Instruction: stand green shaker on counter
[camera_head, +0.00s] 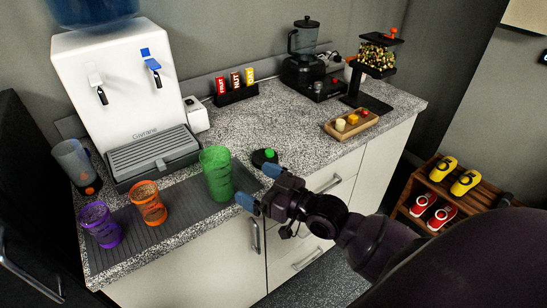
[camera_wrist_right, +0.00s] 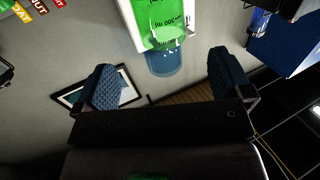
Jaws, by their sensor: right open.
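The green shaker (camera_head: 216,176) is a see-through green cup with no lid on it. It stands upright on the dark ribbed mat (camera_head: 180,211) on the speckled counter (camera_head: 240,124), at the mat's right end. My right gripper (camera_head: 259,187) is open and empty, just right of the shaker, its blue fingertips pointing towards it and apart from it. In the right wrist view the green shaker (camera_wrist_right: 160,22) shows at the top, beyond the gap between the open fingers, cut off by the frame edge. My left gripper is not in view.
An orange cup (camera_head: 148,204) and a purple cup (camera_head: 100,225) stand left on the mat. A black lid with a green cap (camera_head: 265,157) lies behind my gripper. A water dispenser (camera_head: 118,90) stands behind. A blender (camera_head: 304,55) and wooden tray (camera_head: 340,131) stand farther right.

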